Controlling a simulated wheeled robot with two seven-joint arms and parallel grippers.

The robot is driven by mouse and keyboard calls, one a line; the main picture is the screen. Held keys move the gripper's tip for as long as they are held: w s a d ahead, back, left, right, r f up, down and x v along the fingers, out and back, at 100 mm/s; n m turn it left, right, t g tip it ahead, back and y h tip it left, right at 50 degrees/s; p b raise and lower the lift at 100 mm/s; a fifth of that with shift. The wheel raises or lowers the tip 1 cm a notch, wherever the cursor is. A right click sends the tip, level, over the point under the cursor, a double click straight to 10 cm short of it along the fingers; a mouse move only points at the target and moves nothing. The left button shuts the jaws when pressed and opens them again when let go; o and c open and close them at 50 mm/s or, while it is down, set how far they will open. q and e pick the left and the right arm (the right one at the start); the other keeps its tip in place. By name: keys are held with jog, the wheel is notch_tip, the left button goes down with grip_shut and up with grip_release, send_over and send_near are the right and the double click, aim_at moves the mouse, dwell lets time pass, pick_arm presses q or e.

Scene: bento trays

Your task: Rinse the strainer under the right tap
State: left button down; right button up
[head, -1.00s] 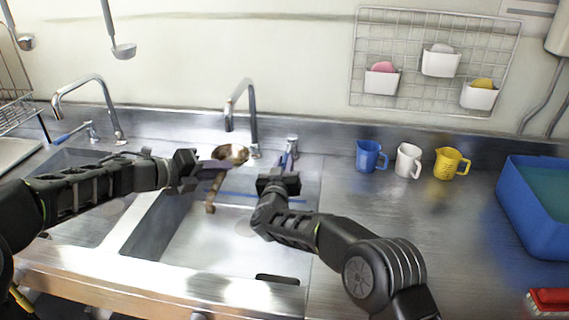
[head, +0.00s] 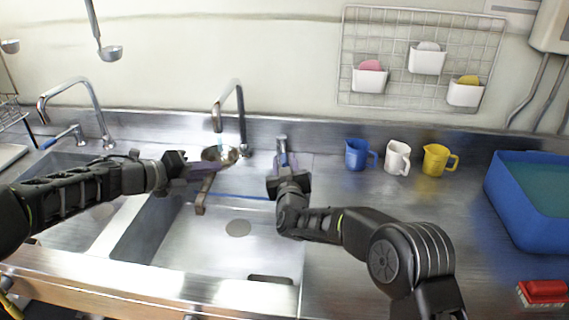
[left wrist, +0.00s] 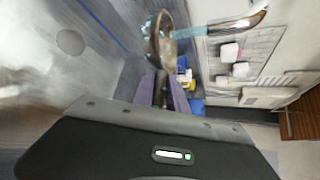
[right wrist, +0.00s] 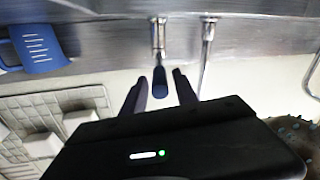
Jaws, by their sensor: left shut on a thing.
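The strainer (head: 230,157) is a small brownish bowl under the spout of the right tap (head: 241,115). My left gripper (head: 212,167) is shut on the strainer; a brown handle-like part (head: 203,195) hangs below the fingers. In the left wrist view, the strainer bowl (left wrist: 158,40) is beyond the purple fingers, and a pale blue water stream (left wrist: 190,33) runs from the spout (left wrist: 245,22) into it. My right gripper (head: 286,165) is at the right tap's lever. In the right wrist view, its fingers (right wrist: 160,88) are open, on either side of the blue lever tip (right wrist: 159,82).
The right sink basin (head: 262,250) is empty below. The left tap (head: 90,105) stands further left. Blue (head: 357,154), white (head: 397,157) and yellow (head: 437,159) cups stand on the counter right of the sink. A blue tub (head: 520,225) and red brush (head: 545,291) are far right.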

jog(key=shift+o, duration=0.3)
jog(key=shift+s, duration=0.15)
jog(key=shift+s+f, duration=0.1)
jog(key=shift+s, duration=0.2)
jog(key=s+d, duration=0.1)
jog(key=s, duration=1)
jog(key=shift+d, duration=0.4)
jog(key=shift+c, duration=0.3)
jog(key=shift+w+d, duration=0.1)
jog(key=c, duration=0.3)
jog(key=shift+w+d+r+m, duration=0.25)
jog(key=shift+d+m, duration=0.15)
jog(key=shift+m, duration=0.6)
jog(key=c, duration=0.3)
jog(key=d+m+y, duration=0.1)
jog(key=d+m, duration=0.1)
jog(key=m, duration=0.1)
jog(key=w+d+r+m+g+y, duration=0.1)
jog(key=d+m, duration=0.1)
jog(key=m, duration=0.2)
jog(key=d+m+y, duration=0.1)
jog(key=d+m, duration=0.2)
jog(key=m, duration=0.1)
jog(key=shift+w+r+y, duration=0.15)
jog(key=shift+w+y, duration=0.15)
grip_shut()
jog(key=shift+d+m+g, duration=0.3)
jog(key=shift+d+m, duration=0.3)
jog(key=shift+m, duration=0.6)
